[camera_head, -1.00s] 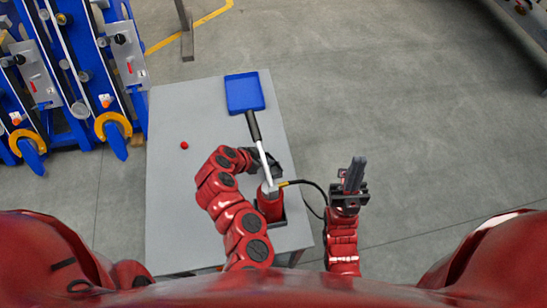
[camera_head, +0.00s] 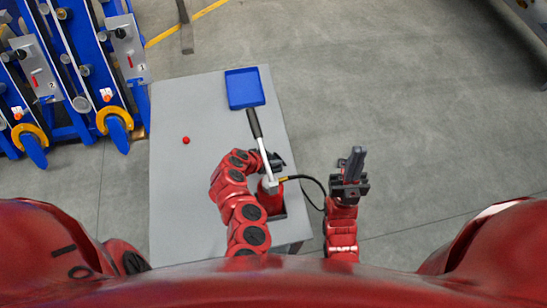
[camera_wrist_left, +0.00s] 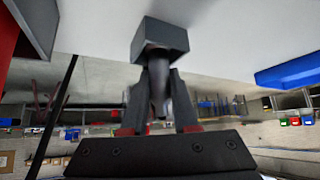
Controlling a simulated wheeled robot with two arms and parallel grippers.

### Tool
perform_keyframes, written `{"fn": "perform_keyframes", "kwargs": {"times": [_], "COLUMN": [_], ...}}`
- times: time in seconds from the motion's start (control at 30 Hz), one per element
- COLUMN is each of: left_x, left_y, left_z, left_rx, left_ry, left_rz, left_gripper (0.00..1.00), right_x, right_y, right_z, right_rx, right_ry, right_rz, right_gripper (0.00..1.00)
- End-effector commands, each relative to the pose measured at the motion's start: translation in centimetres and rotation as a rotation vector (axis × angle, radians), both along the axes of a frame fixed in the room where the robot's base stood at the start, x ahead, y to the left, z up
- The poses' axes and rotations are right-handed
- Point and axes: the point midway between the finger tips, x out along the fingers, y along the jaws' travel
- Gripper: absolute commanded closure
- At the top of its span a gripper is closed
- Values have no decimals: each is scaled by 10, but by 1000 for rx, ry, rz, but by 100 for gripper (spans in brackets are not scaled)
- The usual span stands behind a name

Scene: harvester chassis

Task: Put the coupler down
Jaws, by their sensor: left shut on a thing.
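My left gripper (camera_head: 276,161) is low over the right side of the grey table, beside the metal lever of the red pump (camera_head: 270,200). In the left wrist view its two fingers (camera_wrist_left: 160,95) are shut on a dark tapered piece, which I take for the coupler (camera_wrist_left: 157,65). A grey square block (camera_wrist_left: 160,36) is at the fingertips, against the pale tabletop; whether it is part of the coupler or a separate holder I cannot tell. My right gripper (camera_head: 349,188) is off the table's right edge; its jaw state is unclear.
A blue tray (camera_head: 244,88) lies at the table's far end and a small red ball (camera_head: 186,140) at its left. The pump's black hose (camera_head: 316,187) curves toward my right gripper. The table's (camera_head: 185,200) left half is mostly clear. Blue racks (camera_head: 70,70) stand at left.

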Motion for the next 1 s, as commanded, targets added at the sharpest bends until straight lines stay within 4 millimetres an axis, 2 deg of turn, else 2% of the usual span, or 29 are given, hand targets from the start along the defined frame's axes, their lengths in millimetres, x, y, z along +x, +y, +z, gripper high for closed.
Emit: {"fn": "perform_keyframes", "kwargs": {"times": [0.07, 0.1, 0.23, 0.67, 1.0], "left_x": [0, 0, 0, -1, -17], "left_y": [0, 0, 0, 1, 19], "left_z": [-4, -3, -2, 2, 28], "left_rx": [0, 0, 0, 1, 3], "left_ry": [0, 0, 0, 0, -3], "left_rz": [-1, 0, 0, -1, 0], "left_gripper": [100, 67, 43, 42, 42], "right_x": [0, 0, 0, 0, 0], "right_y": [0, 0, 0, 0, 0], "right_z": [-4, -3, -3, 0, -9], "right_rx": [0, 0, 0, 0, 0], "right_ry": [0, 0, 0, 0, 0], "right_rz": [0, 0, 0, 0, 0], "right_gripper": [100, 100, 100, 100, 100]}}
